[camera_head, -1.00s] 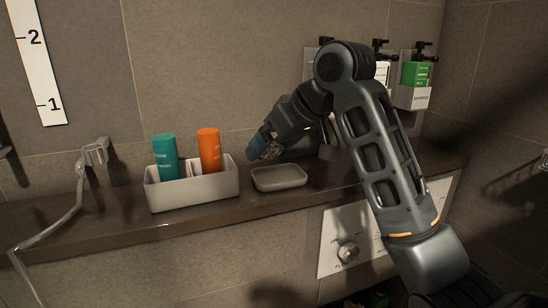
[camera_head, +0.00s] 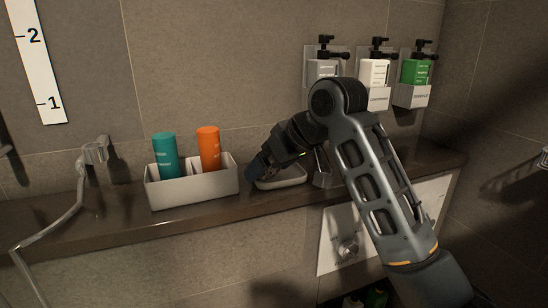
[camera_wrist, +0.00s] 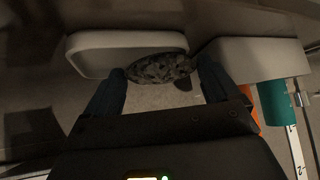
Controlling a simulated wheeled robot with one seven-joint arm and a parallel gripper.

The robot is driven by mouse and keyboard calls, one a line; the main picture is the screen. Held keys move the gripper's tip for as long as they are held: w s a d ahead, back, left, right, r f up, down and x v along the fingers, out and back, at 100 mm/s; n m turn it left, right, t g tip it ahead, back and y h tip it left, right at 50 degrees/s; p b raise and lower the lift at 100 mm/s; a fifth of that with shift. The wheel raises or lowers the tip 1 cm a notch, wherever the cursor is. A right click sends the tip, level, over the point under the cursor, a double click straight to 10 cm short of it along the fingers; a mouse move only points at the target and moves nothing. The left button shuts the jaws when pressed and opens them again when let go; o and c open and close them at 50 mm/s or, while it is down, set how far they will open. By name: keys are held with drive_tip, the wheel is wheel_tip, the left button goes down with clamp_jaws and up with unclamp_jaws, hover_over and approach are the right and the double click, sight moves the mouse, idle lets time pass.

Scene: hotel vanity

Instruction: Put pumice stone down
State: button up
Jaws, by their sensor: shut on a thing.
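The pumice stone (camera_wrist: 158,70) is a dark, speckled oval, held between the two fingers of my gripper (camera_wrist: 160,80) in the wrist view. In the head view my gripper (camera_head: 259,168) points down at the left end of a shallow pale dish (camera_head: 290,183), and the stone cannot be made out there. The dish (camera_wrist: 88,55) also shows in the wrist view, where the stone overlaps its edge. I cannot tell whether the stone touches the dish.
A pale two-part caddy (camera_head: 195,193) stands close left of the dish, holding a teal bottle (camera_head: 165,155) and an orange bottle (camera_head: 209,148). Dispensers (camera_head: 374,80) hang on the wall behind my arm.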

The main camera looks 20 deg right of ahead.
drive_tip(key=o, duration=0.8)
drive_tip(key=shift+r, duration=0.55)
drive_tip(key=shift+p+v, duration=0.45)
drive_tip(key=shift+v, duration=5.45)
drive_tip(key=shift+s+f, duration=0.1)
